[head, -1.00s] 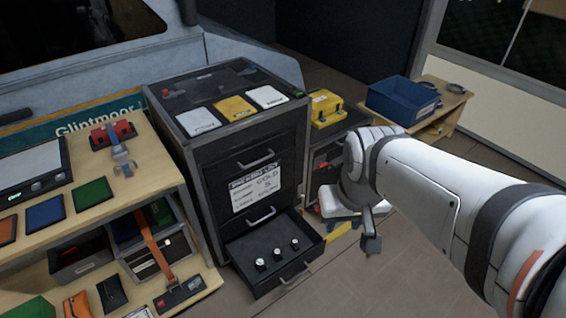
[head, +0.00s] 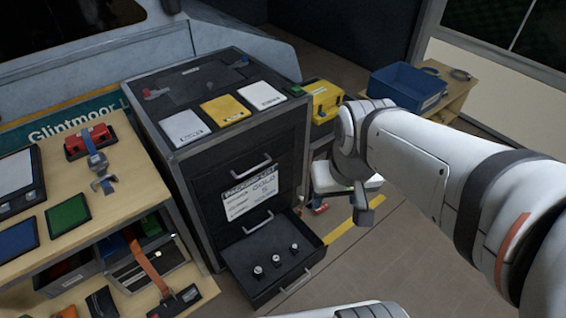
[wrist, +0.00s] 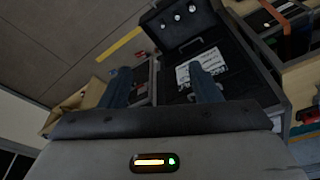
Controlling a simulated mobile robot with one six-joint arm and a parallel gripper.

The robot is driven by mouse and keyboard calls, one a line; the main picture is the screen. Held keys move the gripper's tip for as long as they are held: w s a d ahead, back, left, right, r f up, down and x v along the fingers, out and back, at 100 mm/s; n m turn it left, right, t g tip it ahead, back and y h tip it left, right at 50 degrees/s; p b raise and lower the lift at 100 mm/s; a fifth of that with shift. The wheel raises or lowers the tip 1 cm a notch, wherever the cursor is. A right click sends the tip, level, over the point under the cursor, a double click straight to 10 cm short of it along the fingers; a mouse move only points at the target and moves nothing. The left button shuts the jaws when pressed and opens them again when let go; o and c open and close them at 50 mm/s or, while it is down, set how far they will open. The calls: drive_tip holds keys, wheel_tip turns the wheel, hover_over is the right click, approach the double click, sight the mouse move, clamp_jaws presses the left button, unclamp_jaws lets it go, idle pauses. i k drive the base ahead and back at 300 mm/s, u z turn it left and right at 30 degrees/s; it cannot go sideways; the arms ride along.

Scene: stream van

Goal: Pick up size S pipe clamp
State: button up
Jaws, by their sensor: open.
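Three small silvery clamps stand in a row in the open lower drawer (head: 268,288): a left one (head: 259,271), a middle one (head: 276,259) and a right one (head: 294,247). They also show at the top of the wrist view (wrist: 178,17). Which one is size S cannot be told; no size marks are readable on them. My gripper (wrist: 162,78) is open and empty, with two dark fingers pointing toward the cabinet. In the head view my gripper (head: 364,215) hangs to the right of the drawer, apart from it.
The dark cabinet (head: 187,80) bears a packing list (head: 249,194) and three cards on top. A wooden shelf bench (head: 118,208) stands close on its left. A yellow case (head: 323,100) and blue bin (head: 405,88) lie behind.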

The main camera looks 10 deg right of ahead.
sight(294, 249)
drive_tip(key=u, duration=1.55)
drive_tip(key=k, duration=0.75)
drive_tip(key=z, duration=0.85)
drive_tip(key=i, duration=1)
drive_tip(key=z, duration=0.05)
